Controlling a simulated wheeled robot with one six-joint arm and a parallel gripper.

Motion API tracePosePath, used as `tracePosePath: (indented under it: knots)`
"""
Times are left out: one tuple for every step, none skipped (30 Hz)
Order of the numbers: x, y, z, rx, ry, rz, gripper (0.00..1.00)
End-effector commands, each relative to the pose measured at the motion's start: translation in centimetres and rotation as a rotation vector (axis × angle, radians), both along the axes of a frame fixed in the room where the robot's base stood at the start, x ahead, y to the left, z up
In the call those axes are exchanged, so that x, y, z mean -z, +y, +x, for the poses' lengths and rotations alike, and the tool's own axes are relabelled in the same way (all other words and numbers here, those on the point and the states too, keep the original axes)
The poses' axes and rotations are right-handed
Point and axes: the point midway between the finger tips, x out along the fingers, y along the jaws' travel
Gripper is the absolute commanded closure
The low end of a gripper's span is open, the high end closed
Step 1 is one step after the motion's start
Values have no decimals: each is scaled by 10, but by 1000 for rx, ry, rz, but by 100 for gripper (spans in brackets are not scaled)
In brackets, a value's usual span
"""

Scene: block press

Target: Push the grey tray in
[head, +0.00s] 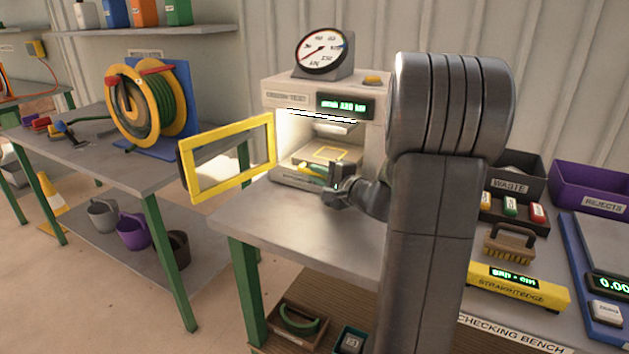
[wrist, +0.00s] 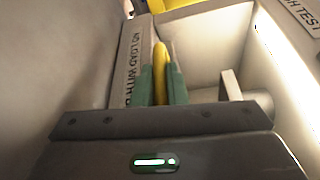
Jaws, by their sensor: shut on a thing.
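The press (head: 282,105) stands on the bench with its yellow-framed door (head: 228,158) swung open to the left. The grey tray (head: 303,158), with a yellow square outline on it, sits in the lit chamber, low down. My gripper (head: 322,174) is at the front of the chamber. In the wrist view my gripper (wrist: 163,80) has its green finger pads shut on a yellow bar (wrist: 160,70), which looks like the tray's handle. My gripper and arm hide part of the tray's front. How far the tray sticks out cannot be told.
A round gauge (head: 323,50) stands on the press. A hose reel (head: 153,105) is on the left bench. Right of my arm are a waste bin (head: 512,180), a purple rejects bin (head: 590,188), a brush (head: 509,242) and a yellow straightedge (head: 518,288). The bench front before the press is clear.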

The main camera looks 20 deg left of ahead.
Motion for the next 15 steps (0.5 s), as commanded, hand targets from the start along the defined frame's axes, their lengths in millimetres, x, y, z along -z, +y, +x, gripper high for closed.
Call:
tracePosePath:
  knots:
    - [0,0,0,1,1,-1,100]
    - [0,0,0,2,1,-1,100]
    - [0,0,0,2,1,-1,100]
    - [0,0,0,2,1,-1,100]
    - [0,0,0,2,1,-1,100]
    - [0,0,0,2,1,-1,84]
    - [0,0,0,2,1,-1,78]
    - [0,0,0,2,1,-1,72]
    - [0,0,0,2,1,-1,66]
    - [0,0,0,2,1,-1,66]
    - [0,0,0,2,1,-1,66]
    - [0,0,0,1,1,-1,66]
    - [0,0,0,1,1,-1,66]
    - [0,0,0,1,1,-1,66]
    - [0,0,0,1,1,-1,66]
